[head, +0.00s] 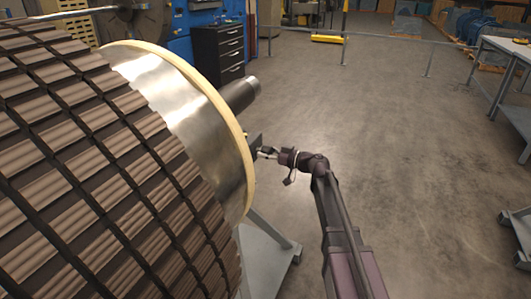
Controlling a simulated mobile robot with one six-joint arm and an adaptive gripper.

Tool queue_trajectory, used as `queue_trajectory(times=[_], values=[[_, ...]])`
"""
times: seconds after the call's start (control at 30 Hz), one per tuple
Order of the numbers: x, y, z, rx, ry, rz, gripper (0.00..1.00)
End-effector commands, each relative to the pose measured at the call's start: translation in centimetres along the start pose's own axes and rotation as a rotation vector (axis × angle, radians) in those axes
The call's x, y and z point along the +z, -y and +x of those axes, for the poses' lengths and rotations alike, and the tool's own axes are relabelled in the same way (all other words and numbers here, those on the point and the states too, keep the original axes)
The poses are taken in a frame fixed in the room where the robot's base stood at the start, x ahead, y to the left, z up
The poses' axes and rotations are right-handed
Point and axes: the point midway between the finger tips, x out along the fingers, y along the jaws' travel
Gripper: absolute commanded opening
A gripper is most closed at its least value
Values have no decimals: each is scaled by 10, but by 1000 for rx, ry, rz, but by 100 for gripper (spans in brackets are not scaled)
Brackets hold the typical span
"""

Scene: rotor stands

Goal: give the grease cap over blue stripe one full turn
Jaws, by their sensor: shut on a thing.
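My gripper (262,152) is at the end face of the large rotor (170,85), right of its cream-coloured rim (237,135). It is shut on a small part there, at a dark bracket (254,141) beside the rim. The part is mostly hidden by the fingers and too small to make out clearly; its place fits a grease cap. No blue stripe can be made out from this view. The rotor's dull metal shaft end (240,93) sticks out to the right, above and behind the gripper.
The rotor's brown ribbed body fills the left side. A grey stand foot (268,255) is below the gripper. A dark drawer cabinet (218,52) stands behind the rotor. A grey workbench (510,60) is at the right edge. The concrete floor between is clear.

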Motion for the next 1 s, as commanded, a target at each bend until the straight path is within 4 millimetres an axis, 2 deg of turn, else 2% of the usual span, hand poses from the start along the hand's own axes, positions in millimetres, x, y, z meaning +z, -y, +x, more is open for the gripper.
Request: queue_trajectory(times=[0.27,0.47,1.0], values=[[-1,0,3,-3,-2,52,16],[-1,0,3,-3,-3,154,16],[-1,0,4,-4,-2,630,16]])
